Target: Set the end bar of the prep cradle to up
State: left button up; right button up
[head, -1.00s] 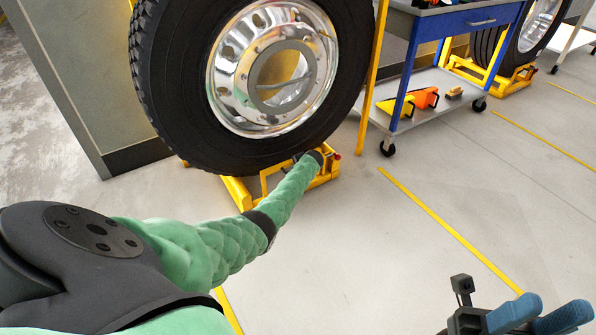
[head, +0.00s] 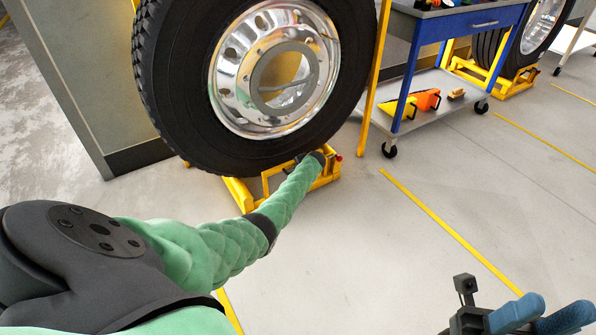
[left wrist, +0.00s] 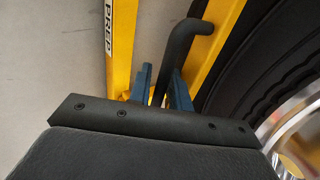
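The yellow prep cradle (head: 240,193) stands on the floor under the big truck wheel (head: 170,120) in the head view. In the left wrist view its yellow bar (left wrist: 122,40) carries a "PREP" label. A black rod with a bent end (left wrist: 180,42), which looks like the end bar's handle, rises beside it. My left gripper (left wrist: 162,88) has its blue fingers apart, one on each side of the rod. The rod is close to the right finger; contact is unclear. In the head view my left forearm hides this gripper. My right gripper (head: 548,314) is open and empty at the lower right.
A blue-framed cart (head: 440,95) with orange and yellow pieces on its lower shelf stands right of the wheel. A second wheel on a yellow cradle (head: 505,82) is behind it. A grey panel (head: 75,75) stands at left. The floor at centre right is clear.

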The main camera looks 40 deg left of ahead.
pick_arm(q)
jog(key=p+v, duration=0.2)
jog(key=v, duration=0.5)
jog(key=shift+p, duration=0.3)
